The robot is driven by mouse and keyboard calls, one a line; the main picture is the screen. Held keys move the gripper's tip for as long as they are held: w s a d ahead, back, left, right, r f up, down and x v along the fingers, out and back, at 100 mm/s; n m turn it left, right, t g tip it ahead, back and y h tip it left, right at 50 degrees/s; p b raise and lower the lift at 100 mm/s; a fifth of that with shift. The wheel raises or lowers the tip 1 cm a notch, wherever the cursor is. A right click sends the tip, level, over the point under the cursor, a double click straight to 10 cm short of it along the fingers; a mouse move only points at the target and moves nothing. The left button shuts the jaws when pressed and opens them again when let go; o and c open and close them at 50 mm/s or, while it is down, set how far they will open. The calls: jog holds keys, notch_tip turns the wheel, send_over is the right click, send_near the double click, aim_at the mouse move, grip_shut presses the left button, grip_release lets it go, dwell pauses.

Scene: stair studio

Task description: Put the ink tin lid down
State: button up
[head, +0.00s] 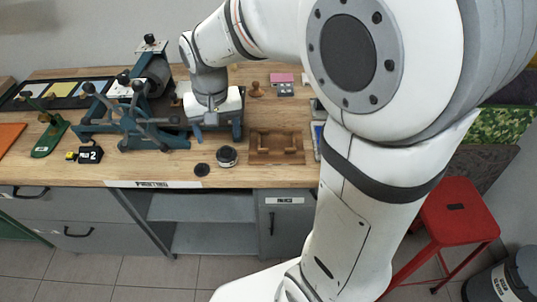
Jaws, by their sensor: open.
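A small dark disc, which looks like the ink tin lid (201,169), lies flat on the wooden bench near its front edge. The ink tin (227,156), dark with a pale label, stands just to its right, apart from it. My gripper (203,130) is open, behind and above the lid and tin, beside the blue press. It touches neither of them. Its fingertips are small in the picture, and I see nothing held between them.
The blue press (130,118) stands left of my gripper. A wooden tray (276,147) lies right of the tin. A black block marked 2 (90,154) and a green tool (50,138) are at the left. A red stool (458,212) stands on the floor at the right.

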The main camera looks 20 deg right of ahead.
jog(key=s+d+r+t, duration=0.1)
jog(key=s+d, duration=0.3)
jog(key=s, duration=0.3)
jog(key=s+d+n, duration=0.1)
jog(key=s+d, duration=0.3)
jog(key=s, duration=0.2)
jog(key=shift+s+d+r+t, duration=0.3)
jog(key=shift+s+r+t, duration=0.05)
jog(key=shift+s+t, duration=0.05)
dwell(0.3)
